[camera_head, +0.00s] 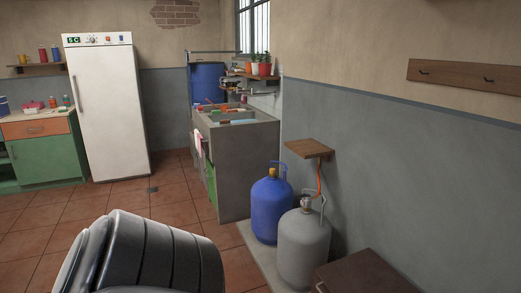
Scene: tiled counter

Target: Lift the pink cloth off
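A small pink and white cloth (198,142) hangs at the left side of the grey counter (248,165), near its top edge. It is small and far off, so I cannot tell how it is held there. Green cloth or panel (211,183) shows lower on the same side. Neither of my grippers is in view. A dark grey segmented part of my own body fills the bottom left foreground, well apart from the cloth.
A blue gas bottle (268,208) and a grey gas bottle (302,245) stand right of the counter. A white fridge (108,110) and a green cabinet (45,158) stand at left. Tiled floor (170,200) between them is clear. A brown wooden top (365,275) is at bottom right.

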